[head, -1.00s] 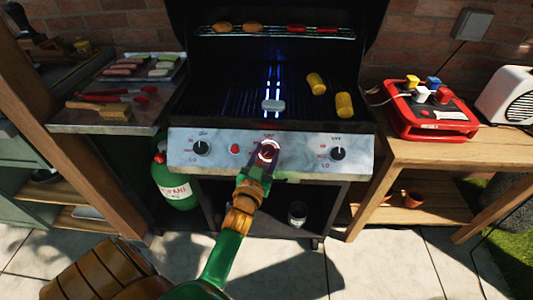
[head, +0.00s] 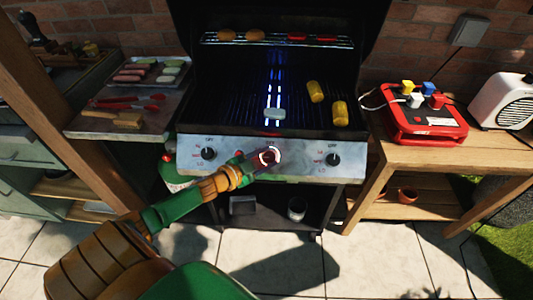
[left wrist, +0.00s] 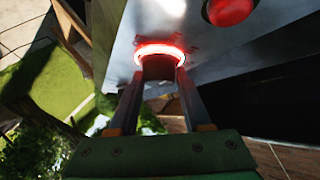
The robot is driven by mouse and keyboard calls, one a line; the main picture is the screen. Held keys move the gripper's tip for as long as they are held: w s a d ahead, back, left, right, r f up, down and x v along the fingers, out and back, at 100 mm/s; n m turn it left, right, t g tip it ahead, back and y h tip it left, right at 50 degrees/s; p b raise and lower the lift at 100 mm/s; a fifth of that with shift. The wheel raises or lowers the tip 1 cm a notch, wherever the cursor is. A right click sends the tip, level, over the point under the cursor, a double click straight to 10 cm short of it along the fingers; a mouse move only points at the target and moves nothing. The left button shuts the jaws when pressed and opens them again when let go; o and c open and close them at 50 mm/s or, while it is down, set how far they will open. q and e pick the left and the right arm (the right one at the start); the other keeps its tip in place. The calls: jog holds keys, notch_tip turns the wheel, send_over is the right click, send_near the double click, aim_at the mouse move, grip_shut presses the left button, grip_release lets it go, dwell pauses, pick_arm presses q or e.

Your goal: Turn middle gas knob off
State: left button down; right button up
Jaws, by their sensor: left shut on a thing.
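The middle gas knob (head: 269,157) is on the grill's grey front panel (head: 240,145), with a red-lit ring around it. In the left wrist view the knob (left wrist: 158,66) is dark with a glowing red ring at its base. My left gripper (head: 258,162) comes in from the left and is shut on this knob, one finger on each side. The knob's pointer is hidden. Blue flames (head: 273,95) show under the middle of the grate. My right gripper is not in view.
Left knob (head: 208,153) and right knob (head: 332,160) flank the middle one. A red button (left wrist: 230,10) is close by in the left wrist view. Side tables stand left and right.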

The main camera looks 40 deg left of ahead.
pick_arm(q)
jog(key=m+g+p, duration=0.1)
jog(key=m, duration=0.1)
jog(key=m+g+h+p, duration=0.1)
jog(key=m+g, duration=0.1)
jog(key=r+m+g+h+p, duration=0.1)
jog(key=m, duration=0.1)
jog(key=shift+w+a, duration=0.25)
jog(key=shift+m+g+h+p, duration=0.3)
jog(key=shift+m+g+p, duration=0.05)
jog(key=shift+m+g, duration=0.6)
jog(key=shift+w+m+g, duration=0.1)
jog(key=shift+m+g, duration=0.55)
jog(key=shift+m, duration=0.2)
jog(key=shift+w+d+f+m+g, duration=0.1)
jog(key=shift+m+g, duration=0.6)
jog(key=shift+f+m+g+y+b, duration=0.1)
jog(key=shift+m+g+y+b, duration=0.3)
jog(key=shift+m+g, duration=0.25)
jog(key=shift+w+d+m+g+y+b, duration=0.1)
jog(key=shift+m+g+y+b, duration=0.4)
jog(key=shift+m+g+b, duration=0.6)
jog(key=shift+d+m+g+y+b, duration=0.1)
jog(key=shift+m+g+y+b, duration=0.25)
jog(key=shift+m+b, duration=0.45)
